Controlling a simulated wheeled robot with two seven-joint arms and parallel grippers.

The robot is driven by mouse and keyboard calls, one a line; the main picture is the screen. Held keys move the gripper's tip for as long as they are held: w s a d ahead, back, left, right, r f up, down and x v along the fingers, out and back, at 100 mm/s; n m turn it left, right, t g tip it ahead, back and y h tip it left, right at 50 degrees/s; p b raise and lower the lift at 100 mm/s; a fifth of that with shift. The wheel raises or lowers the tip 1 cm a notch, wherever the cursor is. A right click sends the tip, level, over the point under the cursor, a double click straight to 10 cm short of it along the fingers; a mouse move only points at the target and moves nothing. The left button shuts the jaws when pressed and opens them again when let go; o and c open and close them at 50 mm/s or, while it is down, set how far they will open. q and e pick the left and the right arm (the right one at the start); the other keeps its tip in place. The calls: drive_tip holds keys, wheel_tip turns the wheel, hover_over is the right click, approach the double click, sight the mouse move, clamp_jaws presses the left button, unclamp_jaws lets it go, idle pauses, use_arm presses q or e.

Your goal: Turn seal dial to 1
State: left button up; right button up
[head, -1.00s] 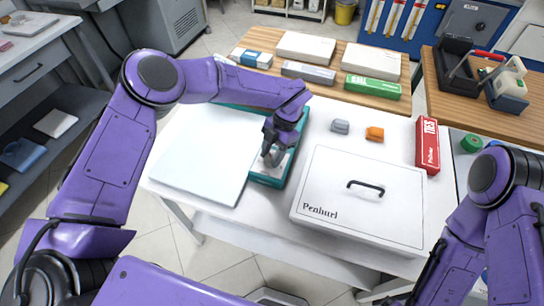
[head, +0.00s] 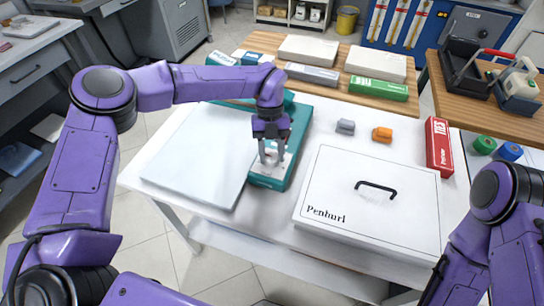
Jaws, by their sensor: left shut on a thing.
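The teal sealing machine (head: 299,134) stands on the white table, between a pale flat board and a white lidded box. My left gripper (head: 270,161) points down over the machine's light front panel, with its fingers at a small knob there. It is shut on the seal dial, which the fingers mostly hide. The dial's marks are too small to read. My right arm comes in at the lower right. Its gripper is not visible.
The pale board (head: 195,155) lies left of the machine, and the white box (head: 370,205) with a black handle lies right. A grey piece (head: 345,127), an orange piece (head: 382,134) and a red carton (head: 439,146) stand behind the box. A wooden table (head: 328,97) with boxes is at the back.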

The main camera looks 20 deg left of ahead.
use_arm(q)
drive_tip(key=shift+a+n+t+h+b, duration=0.1)
drive_tip(key=shift+n+t+h+b, duration=0.45)
drive_tip(key=shift+n+b, duration=1.2)
drive_tip(key=shift+n+p, duration=0.4)
drive_tip(key=shift+n, duration=0.05)
drive_tip(key=o, duration=1)
drive_tip(key=b+v, duration=0.1)
drive_tip(key=v, duration=0.9)
drive_tip(key=shift+w+a+r, duration=0.15)
